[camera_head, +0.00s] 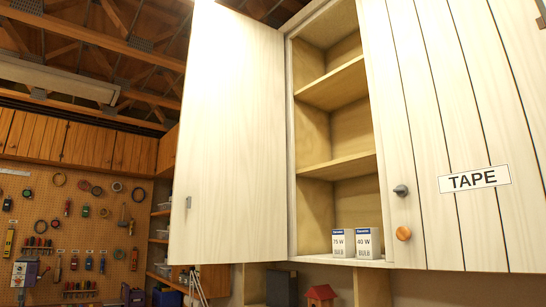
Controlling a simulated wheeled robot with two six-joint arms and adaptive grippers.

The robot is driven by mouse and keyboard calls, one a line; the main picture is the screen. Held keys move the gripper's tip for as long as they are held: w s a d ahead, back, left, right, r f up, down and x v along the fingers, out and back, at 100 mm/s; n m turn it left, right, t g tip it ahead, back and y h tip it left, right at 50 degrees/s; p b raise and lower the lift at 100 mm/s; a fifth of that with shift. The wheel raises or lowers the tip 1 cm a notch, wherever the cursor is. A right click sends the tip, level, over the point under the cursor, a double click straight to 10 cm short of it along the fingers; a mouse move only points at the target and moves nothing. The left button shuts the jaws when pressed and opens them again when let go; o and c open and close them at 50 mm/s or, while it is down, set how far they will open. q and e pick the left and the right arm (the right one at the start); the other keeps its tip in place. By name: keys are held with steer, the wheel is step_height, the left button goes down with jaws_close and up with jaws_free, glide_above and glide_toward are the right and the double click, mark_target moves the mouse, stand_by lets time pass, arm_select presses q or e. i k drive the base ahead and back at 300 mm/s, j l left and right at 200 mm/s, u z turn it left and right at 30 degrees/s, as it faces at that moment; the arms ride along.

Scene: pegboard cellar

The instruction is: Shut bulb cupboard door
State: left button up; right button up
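The bulb cupboard (341,167) is a pale wooden wall cupboard with several shelf levels, seen from below. Its door (232,140) is hinged on the left and stands wide open, swung out to the left. A small grey catch (188,202) sits near the door's lower left edge. Two bulb boxes, one marked 75 W (339,244) and one marked 40 W (367,243), stand on the bottom shelf at the front. Neither of my grippers shows in the head view.
A closed door labelled TAPE (474,179) is to the right, with a grey knob (401,190) and an orange round knob (403,233). A small red birdhouse (321,295) stands below the cupboard. A pegboard with tools (75,230) is at the far left.

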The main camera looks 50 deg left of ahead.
mark_target(231, 156)
steer(key=j+z, duration=0.15)
steer(key=j, duration=1.1)
steer(key=j+z, duration=0.15)
steer(key=j, duration=1.05)
steer(key=k+j+z, duration=0.1)
steer(key=j, duration=1.15)
